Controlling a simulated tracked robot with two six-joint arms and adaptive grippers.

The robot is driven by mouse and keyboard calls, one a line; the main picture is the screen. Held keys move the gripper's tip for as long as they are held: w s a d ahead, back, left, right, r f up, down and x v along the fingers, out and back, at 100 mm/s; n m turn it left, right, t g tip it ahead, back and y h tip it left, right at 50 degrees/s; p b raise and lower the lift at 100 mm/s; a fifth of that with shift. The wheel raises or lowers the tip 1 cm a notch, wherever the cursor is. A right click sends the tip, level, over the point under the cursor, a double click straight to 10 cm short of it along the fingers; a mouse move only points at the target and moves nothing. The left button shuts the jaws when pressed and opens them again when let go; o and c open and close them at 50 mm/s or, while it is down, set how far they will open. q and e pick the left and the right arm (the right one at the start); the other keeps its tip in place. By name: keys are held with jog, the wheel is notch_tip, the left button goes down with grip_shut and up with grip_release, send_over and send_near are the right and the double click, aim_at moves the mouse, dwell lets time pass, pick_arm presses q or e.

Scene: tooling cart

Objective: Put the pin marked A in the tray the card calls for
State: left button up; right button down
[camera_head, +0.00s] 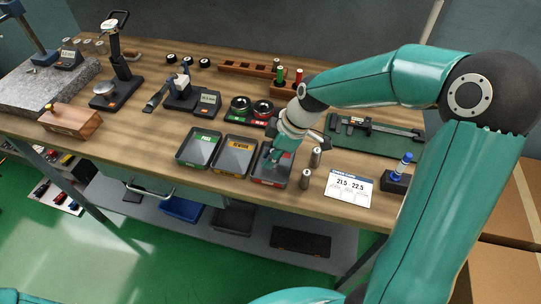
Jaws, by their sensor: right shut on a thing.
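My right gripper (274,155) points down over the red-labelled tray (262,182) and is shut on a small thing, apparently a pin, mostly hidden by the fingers. I cannot read a mark on it. Left of that tray are an orange-labelled tray (233,173) and a green-labelled tray marked PASS (192,163). Two steel pins stand upright right of the trays, one farther back (315,158) and one nearer (305,179); their marks cannot be read. The white card (348,191) shows 21.5 and 22.5. My left gripper is out of view.
A black stand with a blue-topped part (396,181) is right of the card. A caliper (368,127) lies on a green mat behind. The bench's front edge is close to the trays.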

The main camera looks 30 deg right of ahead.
jog(key=c, duration=1.1)
grip_release()
jog(key=shift+r, duration=0.1)
jog(key=v, duration=1.2)
jog(key=shift+b, duration=0.35)
